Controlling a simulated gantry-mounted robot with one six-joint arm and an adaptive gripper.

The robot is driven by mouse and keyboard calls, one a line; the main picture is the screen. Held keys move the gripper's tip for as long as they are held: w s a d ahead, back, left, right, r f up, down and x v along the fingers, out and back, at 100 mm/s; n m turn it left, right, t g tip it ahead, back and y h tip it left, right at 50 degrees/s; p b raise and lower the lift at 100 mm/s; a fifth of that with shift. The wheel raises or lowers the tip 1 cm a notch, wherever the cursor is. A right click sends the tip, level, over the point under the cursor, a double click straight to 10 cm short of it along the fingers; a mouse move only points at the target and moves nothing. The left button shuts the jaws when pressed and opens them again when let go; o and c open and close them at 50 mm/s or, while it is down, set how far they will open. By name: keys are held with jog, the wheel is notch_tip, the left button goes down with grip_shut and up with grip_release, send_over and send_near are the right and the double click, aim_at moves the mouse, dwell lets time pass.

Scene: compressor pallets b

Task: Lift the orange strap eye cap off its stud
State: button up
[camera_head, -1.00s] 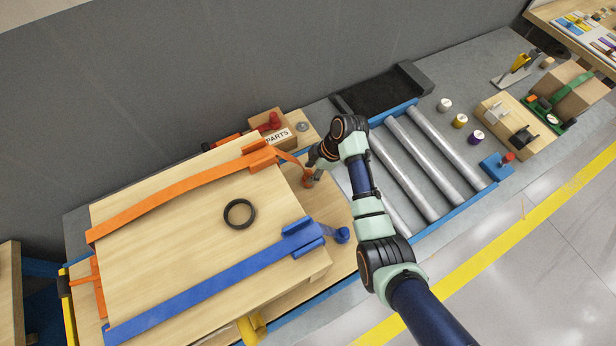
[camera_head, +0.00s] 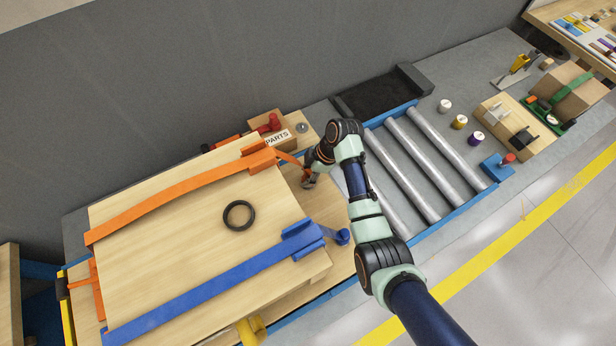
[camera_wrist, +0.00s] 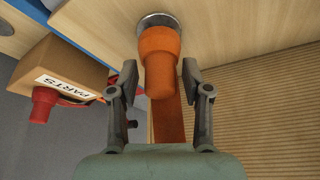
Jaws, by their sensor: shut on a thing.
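The orange strap eye cap (camera_wrist: 160,58) shows in the wrist view between the two fingers of my gripper (camera_wrist: 160,78). My gripper is shut on the cap. A round metal disc (camera_wrist: 152,20) lies at the cap's far end, against the wood. The stud is hidden, and I cannot tell whether there is a gap below the cap. The orange strap (camera_wrist: 167,118) runs behind the cap. In the head view my gripper (camera_head: 309,182) is at the right end of the orange strap (camera_head: 185,190), beside the wooden crate (camera_head: 185,245).
A blue strap (camera_head: 215,290) crosses the crate's near side, and a black ring (camera_head: 239,228) lies on top. A PARTS box (camera_head: 270,128) stands behind my gripper. Metal rollers (camera_head: 412,165) lie to the right. The floor in front is clear.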

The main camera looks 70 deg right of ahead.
aim_at(305, 172)
jog(key=shift+r+p, duration=1.4)
jog(key=shift+r, duration=0.45)
